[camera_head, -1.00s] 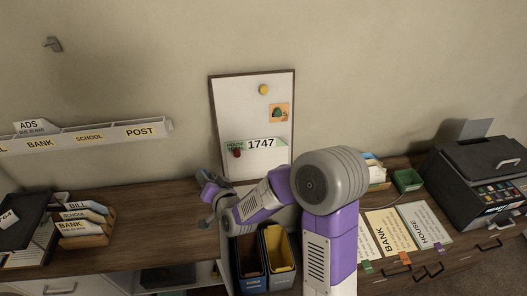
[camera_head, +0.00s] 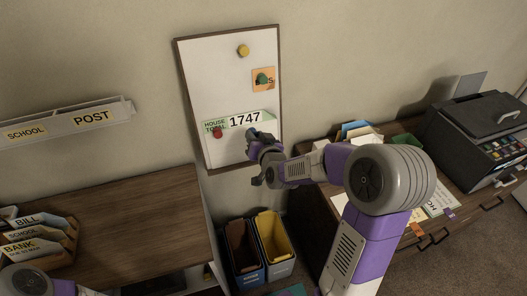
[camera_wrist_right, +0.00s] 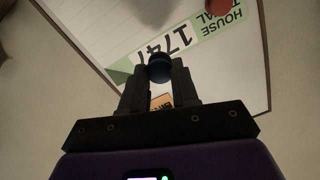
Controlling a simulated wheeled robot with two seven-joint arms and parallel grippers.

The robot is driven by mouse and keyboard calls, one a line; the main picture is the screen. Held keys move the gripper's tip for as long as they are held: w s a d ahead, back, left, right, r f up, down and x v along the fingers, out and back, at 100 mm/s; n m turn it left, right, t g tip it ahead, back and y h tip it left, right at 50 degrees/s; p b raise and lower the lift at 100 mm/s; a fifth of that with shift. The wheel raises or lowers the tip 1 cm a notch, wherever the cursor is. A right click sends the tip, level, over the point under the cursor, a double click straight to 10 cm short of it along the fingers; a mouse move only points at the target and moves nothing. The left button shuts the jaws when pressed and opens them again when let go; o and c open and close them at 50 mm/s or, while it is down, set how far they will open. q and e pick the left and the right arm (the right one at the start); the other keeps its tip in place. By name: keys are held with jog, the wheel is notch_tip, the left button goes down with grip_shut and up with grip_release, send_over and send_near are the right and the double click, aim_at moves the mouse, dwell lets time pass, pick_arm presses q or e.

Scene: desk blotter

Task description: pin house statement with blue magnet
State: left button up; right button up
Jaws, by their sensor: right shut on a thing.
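A green-and-white strip reading HOUSE TOTAL 1747 (camera_head: 236,121) is on the framed whiteboard (camera_head: 205,70); it also shows upside down in the wrist view (camera_wrist_right: 190,40). A red magnet (camera_head: 217,132) sits on its left part. My right gripper (camera_head: 255,138) is shut on the dark blue magnet (camera_wrist_right: 159,68), which sticks out beyond the fingertips. In the head view the blue magnet (camera_head: 251,133) is at the strip's lower right edge; I cannot tell whether it touches. A sheet lettered HO (camera_head: 439,204) lies on the right desk, partly hidden by my arm. My left gripper is out of view.
A yellow magnet (camera_head: 243,51) and an orange note (camera_head: 263,87) with a green magnet (camera_head: 262,79) are on the board. The left desk (camera_head: 140,225) is largely bare.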

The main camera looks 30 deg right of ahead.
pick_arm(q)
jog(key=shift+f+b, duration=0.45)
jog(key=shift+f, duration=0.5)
pick_arm(e)
jog(key=shift+s+d+f+h, duration=0.2)
jog(key=shift+d+f, duration=0.1)
jog(key=shift+d, duration=0.3)
jog(key=shift+s+d+f+h, duration=0.15)
jog(key=shift+d+f, duration=0.1)
jog(key=shift+d, duration=0.3)
pick_arm(q)
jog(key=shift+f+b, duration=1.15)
jog(key=shift+b, duration=0.05)
pick_arm(e)
jog(key=shift+x, duration=2.8)
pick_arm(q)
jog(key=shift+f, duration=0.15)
pick_arm(e)
jog(key=shift+w+d+f, duration=0.1)
jog(key=shift+w+d, duration=0.05)
jog(key=shift+w, duration=0.45)
jog(key=o, duration=1)
